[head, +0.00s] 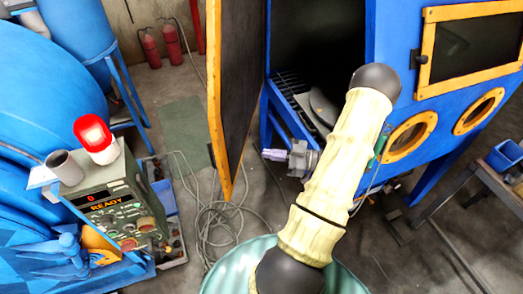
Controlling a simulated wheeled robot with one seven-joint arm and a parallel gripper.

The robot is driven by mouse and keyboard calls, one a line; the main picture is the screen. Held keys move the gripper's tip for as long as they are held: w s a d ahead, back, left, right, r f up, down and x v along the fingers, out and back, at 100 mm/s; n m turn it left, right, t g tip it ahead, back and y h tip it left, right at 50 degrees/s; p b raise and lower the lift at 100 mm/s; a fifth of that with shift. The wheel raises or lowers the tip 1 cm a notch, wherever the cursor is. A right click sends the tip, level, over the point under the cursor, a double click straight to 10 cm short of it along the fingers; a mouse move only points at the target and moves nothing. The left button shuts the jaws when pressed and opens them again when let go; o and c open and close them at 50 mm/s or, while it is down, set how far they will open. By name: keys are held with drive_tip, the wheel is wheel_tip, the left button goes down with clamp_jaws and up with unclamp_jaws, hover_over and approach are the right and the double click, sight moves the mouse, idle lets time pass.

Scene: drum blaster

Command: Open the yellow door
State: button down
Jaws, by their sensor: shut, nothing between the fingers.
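The yellow-edged door (236,90) stands swung open at the left side of the blue blasting cabinet (400,35). Its dark inner face is turned to the right, and its yellow edge runs down the left and bottom. The cabinet opening (318,45) shows dark, with a grating inside. My gripper (271,155) is low in front of the opening, to the right of the door, its fingers pointing left. It is shut and empty, and it looks apart from the door. My arm hides part of the cabinet front and my wrist.
Cables (220,225) lie on the floor below the door. Two fire extinguishers (171,45) stand behind. A metal bench (490,190) is at the right.

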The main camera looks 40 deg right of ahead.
sight(221, 148)
drive_tip(key=p+x, duration=0.1)
drive_tip(key=x, duration=0.3)
drive_tip(key=p+x, duration=0.2)
drive_tip(key=x, duration=0.1)
drive_tip(key=p+x, duration=0.2)
drive_tip(key=x, duration=0.2)
drive_tip(key=shift+w+a+r, duration=0.15)
drive_tip(key=shift+a+r, duration=0.1)
drive_tip(key=shift+a, duration=0.1)
drive_tip(key=shift+w+a+f+p, duration=0.2)
drive_tip(key=shift+w+a+p, duration=0.15)
drive_tip(key=shift+w+p, duration=0.1)
